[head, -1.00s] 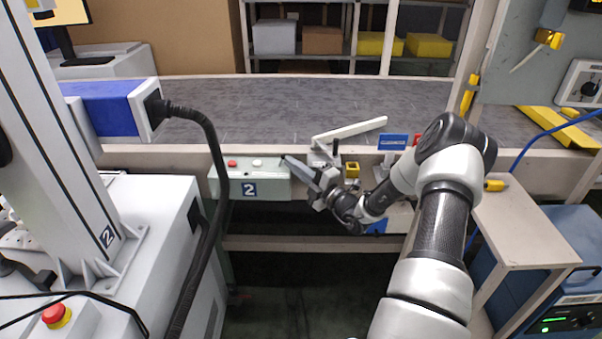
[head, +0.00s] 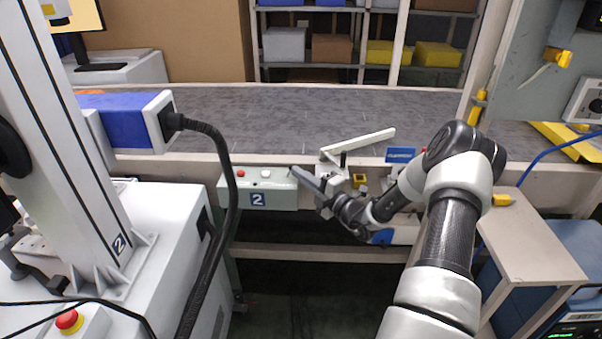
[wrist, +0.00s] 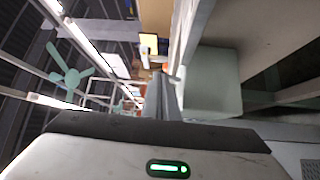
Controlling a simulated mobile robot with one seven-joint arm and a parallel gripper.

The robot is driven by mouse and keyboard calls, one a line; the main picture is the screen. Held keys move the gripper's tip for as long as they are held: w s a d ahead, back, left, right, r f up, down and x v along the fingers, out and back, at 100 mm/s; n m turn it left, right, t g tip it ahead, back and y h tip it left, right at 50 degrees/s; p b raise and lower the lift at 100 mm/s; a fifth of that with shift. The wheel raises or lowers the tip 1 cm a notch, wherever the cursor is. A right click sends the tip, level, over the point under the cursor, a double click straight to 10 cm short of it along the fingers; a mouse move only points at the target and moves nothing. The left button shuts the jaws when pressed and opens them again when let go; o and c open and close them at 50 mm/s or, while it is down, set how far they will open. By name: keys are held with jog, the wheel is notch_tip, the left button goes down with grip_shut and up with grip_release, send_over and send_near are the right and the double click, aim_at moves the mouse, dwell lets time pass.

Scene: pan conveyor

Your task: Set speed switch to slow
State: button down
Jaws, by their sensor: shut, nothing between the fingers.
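The pale green control box (head: 230,198), marked 2, hangs at the front edge of the conveyor. A red button (head: 240,173) and a white button (head: 266,173) sit on its top. I cannot clearly make out the speed switch. My gripper (head: 293,170) is shut and empty, its tips at the right end of the box top; whether they touch it I cannot tell. In the wrist view my gripper's fingers (wrist: 168,88) point toward the pale green box (wrist: 211,80), and no buttons show there.
The grey conveyor belt (head: 300,115) runs across behind the box. A pale angled bar (head: 360,143) and a small yellow block (head: 359,181) stand just right of my gripper. A black hose (head: 222,160) hangs at the left of the box. A small table (head: 530,230) stands at right.

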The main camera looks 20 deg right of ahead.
jog(key=shift+w+a+r+n+g+h+p, duration=0.1)
jog(key=shift+a+r+n+g+h+p, duration=0.3)
jog(key=shift+p, duration=0.9)
jog(key=shift+w+a+r+n+g+p, duration=0.1)
jog(key=shift+r+n+g+p, duration=0.45)
jog(key=shift+p, duration=0.7)
jog(key=p, duration=0.1)
jog(key=a+n+g+h+p, duration=0.1)
jog(key=p, duration=0.1)
jog(key=shift+w+r+n, duration=0.2)
jog(key=shift+r+n, duration=0.05)
jog(key=shift+f+g, duration=0.25)
jog(key=shift+f, duration=0.2)
jog(key=shift+s+d+r+p, duration=0.25)
jog(key=shift+s+r+p, duration=0.1)
jog(key=shift+r+p, duration=0.05)
jog(key=a+r+p+v, duration=0.1)
jog(key=r+p+v, duration=0.1)
jog(key=v, duration=1.1)
jog(key=shift+a, duration=0.2)
jog(key=shift+w, duration=0.15)
